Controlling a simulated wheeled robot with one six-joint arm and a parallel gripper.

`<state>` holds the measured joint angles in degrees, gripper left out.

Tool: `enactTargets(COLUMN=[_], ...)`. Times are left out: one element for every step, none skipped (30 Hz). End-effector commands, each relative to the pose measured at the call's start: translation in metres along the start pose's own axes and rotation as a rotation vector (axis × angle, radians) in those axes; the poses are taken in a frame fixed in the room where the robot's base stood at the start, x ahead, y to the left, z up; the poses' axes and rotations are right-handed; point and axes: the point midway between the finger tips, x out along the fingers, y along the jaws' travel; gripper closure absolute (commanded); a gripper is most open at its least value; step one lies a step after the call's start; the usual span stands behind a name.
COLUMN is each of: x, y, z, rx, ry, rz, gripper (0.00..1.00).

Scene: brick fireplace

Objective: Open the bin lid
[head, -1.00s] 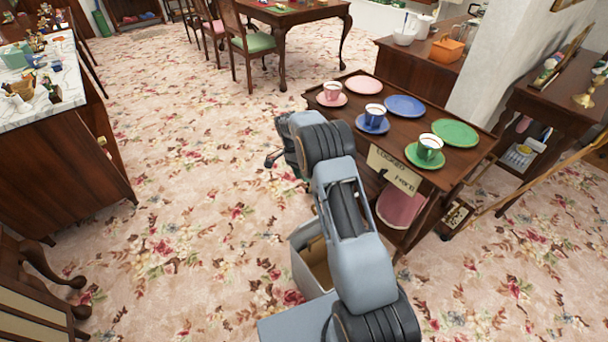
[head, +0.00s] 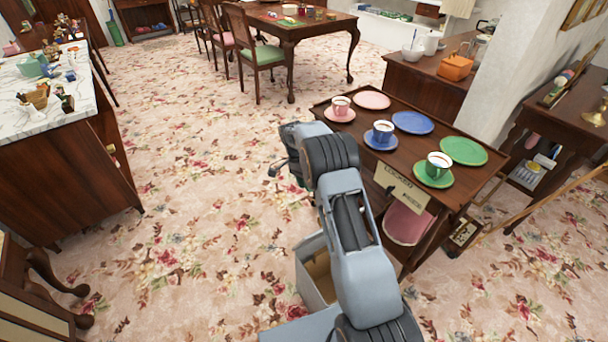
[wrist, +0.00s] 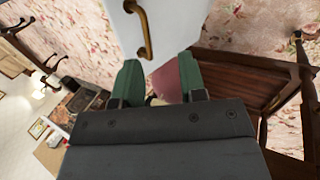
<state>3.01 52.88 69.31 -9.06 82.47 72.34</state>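My gripper (wrist: 158,72) shows in the wrist view with its two green fingers apart. Nothing is clearly held between them; part of a pink shape (wrist: 165,82) shows beyond the gap. A white panel (wrist: 178,22) with a curved brass handle (wrist: 146,28) is just past the fingertips, at the top of the wrist view; I cannot tell whether it belongs to the bin. In the head view my arm reaches away, left of the tea cart, and hides most of the gripper.
A wooden cart (head: 370,137) with cups and plates stands to the right of my arm, with a paper sign (head: 402,186) on its side. A marble-topped counter (head: 40,118) is at left. A dining table (head: 318,28) with chairs is at the back. Flowered carpet (head: 200,190) lies open between.

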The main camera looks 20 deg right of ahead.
Motion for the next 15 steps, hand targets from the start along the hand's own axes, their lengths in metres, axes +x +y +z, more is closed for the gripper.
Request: enactTargets(x=[-0.005,-0.008,-0.013,-0.018,-0.024,-0.032,-0.038,-0.045,-0.054,-0.061,-0.068,-0.077,-0.084,-0.089,-0.095], y=[0.0,0.0,-0.001,-0.001,0.0,0.0,-0.001,-0.001,0.0,-0.001,-0.001,-0.001,0.0,-0.001,-0.001], z=[0.0,0.0,0.0,0.0,0.0,0.0,0.0,0.0,0.0,0.0,0.0,0.0,0.0,0.0,0.001], rx=[0.0,0.0,0.0,0.0,0.0,0.0,-0.001,-0.001,-0.001,-0.001,-0.001,-0.001,-0.001,-0.001,-0.001], ry=[0.001,0.001,0.001,0.002,0.001,0.002,0.002,0.001,0.001,0.001,0.001,0.001,0.001,0.001,0.001], rz=[-0.002,-0.002,-0.003,-0.004,-0.003,-0.005,-0.005,-0.004,-0.004,-0.004,-0.004,-0.004,-0.004,-0.003,-0.002], gripper=[0.62,0.62,0.62,0.62,0.62,0.62,0.62,0.62,0.62,0.62,0.62,0.62,0.62,0.62,0.62])
